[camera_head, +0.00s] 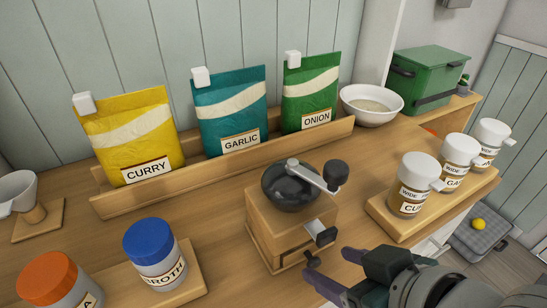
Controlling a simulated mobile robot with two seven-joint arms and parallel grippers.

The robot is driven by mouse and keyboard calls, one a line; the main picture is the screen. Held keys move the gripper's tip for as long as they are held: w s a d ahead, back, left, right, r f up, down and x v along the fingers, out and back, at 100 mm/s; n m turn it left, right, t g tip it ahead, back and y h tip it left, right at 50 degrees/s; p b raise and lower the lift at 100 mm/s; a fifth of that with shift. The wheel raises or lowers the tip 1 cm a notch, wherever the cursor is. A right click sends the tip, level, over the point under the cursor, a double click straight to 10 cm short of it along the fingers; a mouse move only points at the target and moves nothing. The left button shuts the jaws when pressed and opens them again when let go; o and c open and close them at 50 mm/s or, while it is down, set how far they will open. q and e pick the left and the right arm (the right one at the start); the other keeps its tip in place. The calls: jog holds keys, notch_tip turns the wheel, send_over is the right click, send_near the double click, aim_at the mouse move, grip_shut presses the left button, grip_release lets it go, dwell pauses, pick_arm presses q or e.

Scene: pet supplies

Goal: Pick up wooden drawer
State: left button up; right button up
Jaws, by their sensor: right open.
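A wooden box grinder (271,236) with a dark bowl and a crank handle stands at the middle of the counter. My left gripper is not in view.
Three white-capped shakers stand on a wooden tray (378,207) to the right. Curry, garlic and onion bags sit in a wooden rack (227,168) behind. Blue-capped (157,258) and orange-capped (57,285) jars stand front left. A bowl (371,104) sits back right.

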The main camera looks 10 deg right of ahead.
aim_at(314, 257)
jog(key=shift+b+x, duration=0.65)
jog(key=shift+x, duration=2.05)
jog(key=shift+c, duration=0.3)
grip_shut()
